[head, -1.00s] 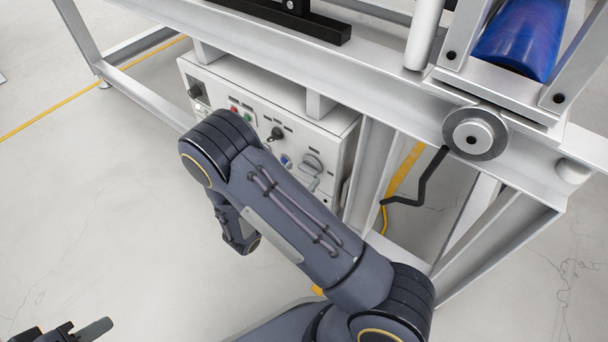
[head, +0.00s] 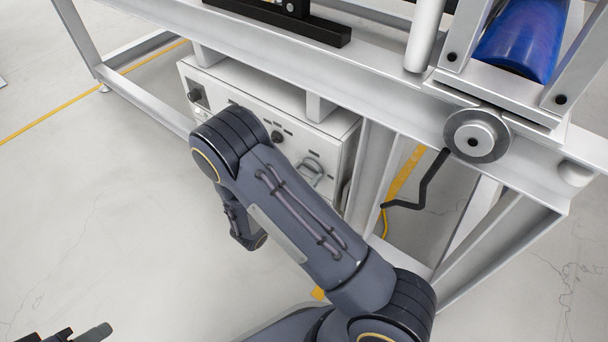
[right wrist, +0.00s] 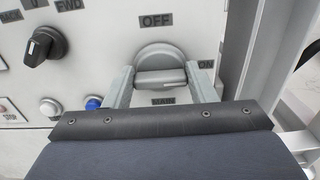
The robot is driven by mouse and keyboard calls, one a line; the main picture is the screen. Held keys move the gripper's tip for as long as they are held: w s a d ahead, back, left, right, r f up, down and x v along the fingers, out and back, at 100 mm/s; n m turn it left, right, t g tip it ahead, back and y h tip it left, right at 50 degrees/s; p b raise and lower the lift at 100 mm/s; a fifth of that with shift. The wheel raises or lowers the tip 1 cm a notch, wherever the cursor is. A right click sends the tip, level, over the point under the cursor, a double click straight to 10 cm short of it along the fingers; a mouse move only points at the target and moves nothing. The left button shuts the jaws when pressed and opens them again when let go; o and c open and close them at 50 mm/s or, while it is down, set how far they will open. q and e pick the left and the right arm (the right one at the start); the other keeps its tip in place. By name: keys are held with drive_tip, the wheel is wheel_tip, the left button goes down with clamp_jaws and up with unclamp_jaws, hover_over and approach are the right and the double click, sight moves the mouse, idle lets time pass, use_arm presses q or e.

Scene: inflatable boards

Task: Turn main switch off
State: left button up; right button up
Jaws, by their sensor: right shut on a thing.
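The main switch (right wrist: 160,60) is a grey round knob with a horizontal grip bar on the white control box (head: 228,90). Labels read OFF above it, ON at its right and MAIN below. In the right wrist view, my right gripper (right wrist: 161,84) has one finger at each end of the bar and is shut on it. In the head view the switch also shows (head: 311,172), to the right of my right arm, which hides part of the panel. My left gripper (head: 75,335) is only partly in view at the bottom left, away from the box; its opening is unclear.
A black selector knob (right wrist: 44,46), a white button (right wrist: 50,107) and a blue button (right wrist: 93,103) sit left of the switch. The box hangs under a grey metal frame (head: 390,105). A hand crank (head: 430,180) is at the right. Floor at left is clear.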

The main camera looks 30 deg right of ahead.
drive_tip(key=n+p, duration=0.3)
drive_tip(key=shift+a+r, duration=0.1)
drive_tip(key=shift+r, duration=0.1)
drive_tip(key=n+p, duration=0.3)
drive_tip(key=n, duration=0.1)
drive_tip(key=shift+w+f, duration=0.1)
drive_tip(key=n+p, duration=0.1)
drive_tip(key=n, duration=0.2)
drive_tip(key=n+p, duration=0.1)
drive_tip(key=n, duration=0.1)
drive_tip(key=shift+w+f+n+p, duration=0.1)
drive_tip(key=shift+f+n+p, duration=0.1)
drive_tip(key=shift+n+p, duration=0.2)
drive_tip(key=shift+f+n+p, duration=0.2)
drive_tip(key=shift+n+p, duration=0.45)
drive_tip(key=shift+n, duration=1.85)
drive_tip(key=o, duration=1)
